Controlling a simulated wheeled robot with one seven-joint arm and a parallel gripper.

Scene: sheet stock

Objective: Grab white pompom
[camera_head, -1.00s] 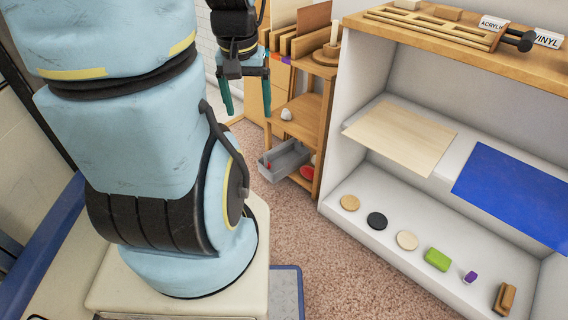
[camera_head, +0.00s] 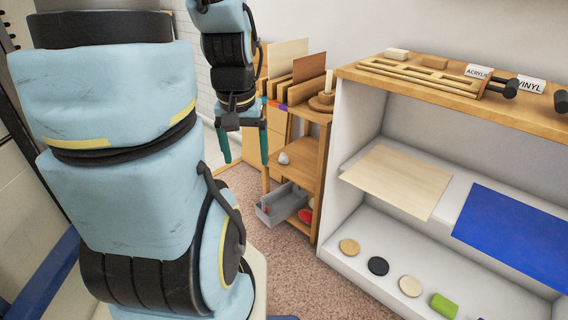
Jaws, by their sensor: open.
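The white pompom (camera_head: 284,158) is a small pale ball on the middle shelf of the wooden stand (camera_head: 322,160), near its left edge. My gripper (camera_head: 245,160) hangs in front of the stand, to the left of the pompom in the picture. Its two green fingers point down and are spread apart with nothing between them. The right finger shows close beside the pompom in the picture; I cannot tell the distance in depth.
A grey drawer (camera_head: 281,205) sticks out low on the stand, with a red item beside it. Upright boards (camera_head: 306,88) and a round wooden piece stand on top. A white shelf unit (camera_head: 345,232) with sheets and discs is at right. Carpet between is clear.

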